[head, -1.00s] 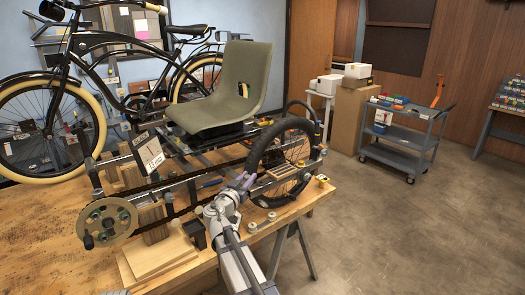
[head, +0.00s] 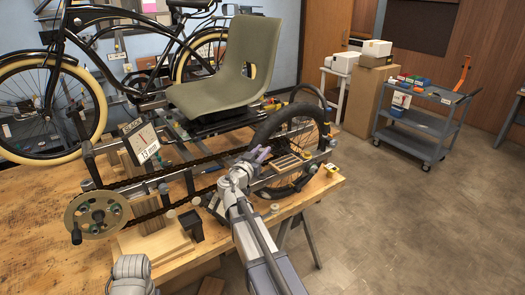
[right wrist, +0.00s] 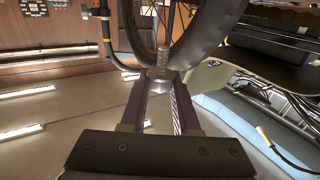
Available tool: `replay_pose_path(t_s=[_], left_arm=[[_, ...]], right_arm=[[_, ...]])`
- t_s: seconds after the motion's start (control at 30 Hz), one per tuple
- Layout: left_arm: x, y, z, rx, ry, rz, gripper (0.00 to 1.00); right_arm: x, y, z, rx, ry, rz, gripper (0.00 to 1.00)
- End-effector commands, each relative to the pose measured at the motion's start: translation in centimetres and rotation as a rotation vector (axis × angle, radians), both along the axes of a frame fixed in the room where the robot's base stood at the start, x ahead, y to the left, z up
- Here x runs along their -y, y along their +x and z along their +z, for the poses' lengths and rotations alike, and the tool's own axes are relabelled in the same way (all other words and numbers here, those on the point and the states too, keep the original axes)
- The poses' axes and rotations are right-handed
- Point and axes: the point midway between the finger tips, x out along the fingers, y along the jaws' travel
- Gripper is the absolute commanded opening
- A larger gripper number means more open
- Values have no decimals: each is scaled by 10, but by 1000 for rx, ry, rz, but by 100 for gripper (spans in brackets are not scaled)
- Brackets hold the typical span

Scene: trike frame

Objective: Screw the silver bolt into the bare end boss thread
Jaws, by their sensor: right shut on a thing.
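My right gripper (head: 258,155) is beside the black-tyred rear wheel (head: 263,130) of the trike frame. In the right wrist view its two dark fingers (right wrist: 160,84) close on a small round silver piece, which looks like the head of the silver bolt (right wrist: 161,74). I cannot tell whether the bolt touches a thread. My left gripper is not in view; only a grey part of my left arm shows at the bottom of the head view.
The trike frame, with a green seat (head: 230,70), chain and chainring (head: 97,213), stands on wooden blocks on the workbench (head: 40,215). A black bicycle (head: 60,40) stands behind. A grey cart (head: 415,122) stands on open floor at the right.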

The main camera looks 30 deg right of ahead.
Motion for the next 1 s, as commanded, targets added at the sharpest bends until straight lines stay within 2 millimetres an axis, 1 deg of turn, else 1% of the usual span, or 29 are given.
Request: replay_pose_path(t_s=[0.13, 0.27, 0.8, 1.0], left_arm=[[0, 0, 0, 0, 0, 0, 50], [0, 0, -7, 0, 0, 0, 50], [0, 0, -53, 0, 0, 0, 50], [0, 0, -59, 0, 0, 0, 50]], right_arm=[[-1, -1, 0, 0, 0, 0, 0], [-1, -1, -7, 0, 0, 0, 0], [-1, -1, -53, 0, 0, 0, 0], [-1, -1, -59, 0, 0, 0, 0]])
